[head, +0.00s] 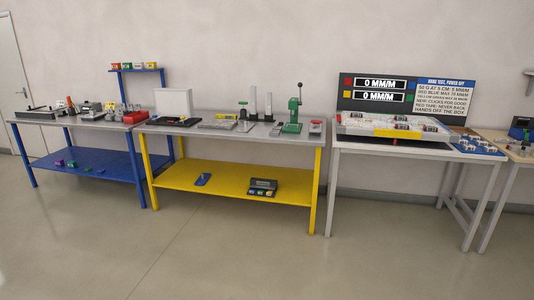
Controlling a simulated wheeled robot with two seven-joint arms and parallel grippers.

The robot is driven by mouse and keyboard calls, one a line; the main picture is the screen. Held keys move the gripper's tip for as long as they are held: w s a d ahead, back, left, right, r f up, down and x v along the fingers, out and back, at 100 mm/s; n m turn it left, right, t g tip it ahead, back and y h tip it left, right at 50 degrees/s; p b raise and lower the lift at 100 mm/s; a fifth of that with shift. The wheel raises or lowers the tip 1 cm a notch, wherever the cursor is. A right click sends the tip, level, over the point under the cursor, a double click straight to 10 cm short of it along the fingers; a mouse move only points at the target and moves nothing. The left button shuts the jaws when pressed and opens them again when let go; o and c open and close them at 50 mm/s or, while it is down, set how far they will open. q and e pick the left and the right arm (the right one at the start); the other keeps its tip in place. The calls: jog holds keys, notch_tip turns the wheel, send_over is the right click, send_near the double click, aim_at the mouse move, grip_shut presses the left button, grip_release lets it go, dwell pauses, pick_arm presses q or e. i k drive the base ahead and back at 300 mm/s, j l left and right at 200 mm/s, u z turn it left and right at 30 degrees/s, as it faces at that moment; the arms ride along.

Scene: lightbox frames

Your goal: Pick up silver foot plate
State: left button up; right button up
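I cannot single out a silver foot plate for sure at this distance. Several small silver-white pieces lie on a blue mat (461,149) at the right end of the grey-legged test table (385,149). Other small metal parts on the yellow-legged bench (225,129) are too small to tell apart. Neither of my grippers shows in the head view.
A green press (292,127) stands on the yellow bench. A blue bench (84,123) is at the left, and another table (515,158) is cut off at the right edge. The grey floor (210,240) in front is clear.

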aim_at(246, 127)
jog(key=i, duration=2.3)
jog(key=i+l, duration=0.1)
jog(key=i, duration=2.15)
jog(key=j+u, duration=0.05)
jog(key=j, duration=0.05)
